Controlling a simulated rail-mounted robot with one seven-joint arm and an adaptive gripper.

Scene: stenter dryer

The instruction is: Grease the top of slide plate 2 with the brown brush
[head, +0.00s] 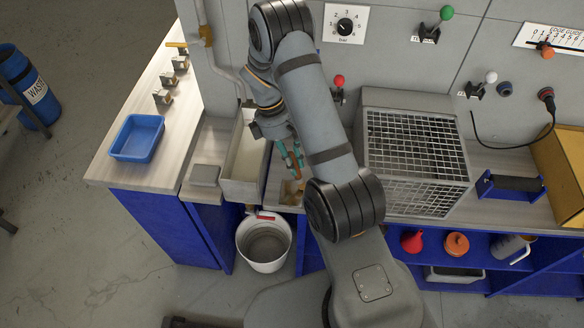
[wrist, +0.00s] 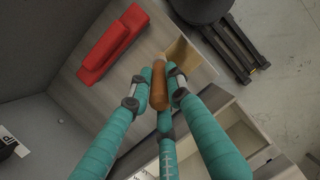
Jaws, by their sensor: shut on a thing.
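My gripper (head: 291,160) points down over the bench beside the long grey trough. In the wrist view my gripper (wrist: 164,88) has its teal fingers shut around an orange-brown cylindrical handle, taken as the brown brush (wrist: 178,88). The brush's bristle end cannot be made out. A tan, open-looking piece (wrist: 182,50) lies on the bench just beyond the handle; it also shows below the fingers in the head view (head: 292,190). Several small metal blocks (head: 162,97) stand in a row on the left counter; I cannot tell whether one is slide plate 2.
A red object (wrist: 110,45) lies on the bench near the gripper. A blue tray (head: 137,138) sits on the left counter. The trough (head: 245,165) and a wire-mesh cage (head: 415,150) flank the gripper. A white bucket (head: 264,243) stands below. Levers line the panel behind.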

